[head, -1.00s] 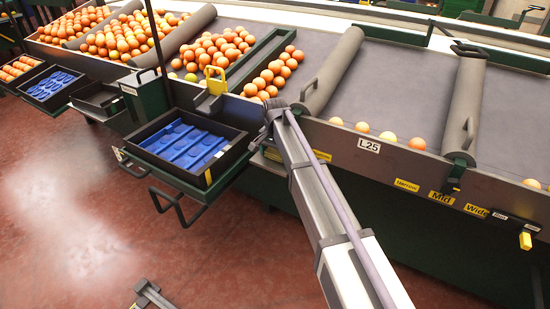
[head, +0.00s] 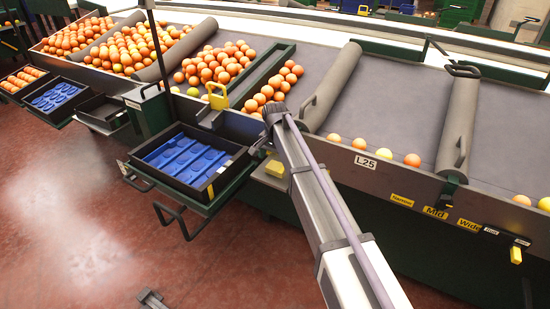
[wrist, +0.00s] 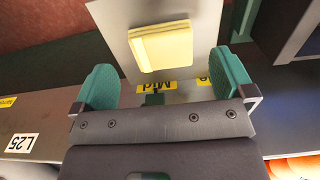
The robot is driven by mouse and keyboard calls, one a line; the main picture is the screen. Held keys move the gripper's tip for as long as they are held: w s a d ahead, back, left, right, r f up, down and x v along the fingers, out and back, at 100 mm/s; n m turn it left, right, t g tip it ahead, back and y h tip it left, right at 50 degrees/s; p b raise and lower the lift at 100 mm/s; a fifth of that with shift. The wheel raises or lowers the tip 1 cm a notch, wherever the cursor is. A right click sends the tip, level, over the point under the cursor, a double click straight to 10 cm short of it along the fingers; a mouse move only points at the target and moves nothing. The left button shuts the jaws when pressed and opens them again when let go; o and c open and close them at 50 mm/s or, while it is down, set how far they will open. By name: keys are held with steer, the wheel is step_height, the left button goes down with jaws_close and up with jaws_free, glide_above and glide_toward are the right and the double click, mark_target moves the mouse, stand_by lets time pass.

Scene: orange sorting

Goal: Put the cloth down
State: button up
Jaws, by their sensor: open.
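The folded pale yellow cloth (wrist: 160,47) lies flat on a light grey plate (wrist: 204,18) in the wrist view. In the head view a small yellow thing (head: 275,168), likely the same cloth, sits on a pale ledge at the front of the sorting line, just below the end of my arm. My gripper (wrist: 165,76) has its two green fingers spread wide, one on each side of the cloth, with a gap to each. The fingers do not touch it. In the head view my gripper's fingers are hidden or too small to make out.
A black crate with a blue insert (head: 228,186) stands left of the ledge. Grey rollers divide the belt. The red floor (head: 70,220) at lower left is mostly clear.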

mark_target(276, 170)
step_height(276, 170, up, 7)
steer(key=p, duration=0.5)
steer(key=shift+f, duration=0.1)
steer(key=s+d+n, duration=0.3)
steer(key=s+d, duration=0.8)
steer(key=s, duration=0.5)
steer(key=s+d+n, duration=0.2)
steer(key=s+d, duration=0.9)
steer(key=s, duration=0.4)
step_height(276, 170, up, 8)
steer(key=p, duration=0.7)
steer(key=shift+w+f, duration=0.15)
steer(key=shift+f, duration=0.05)
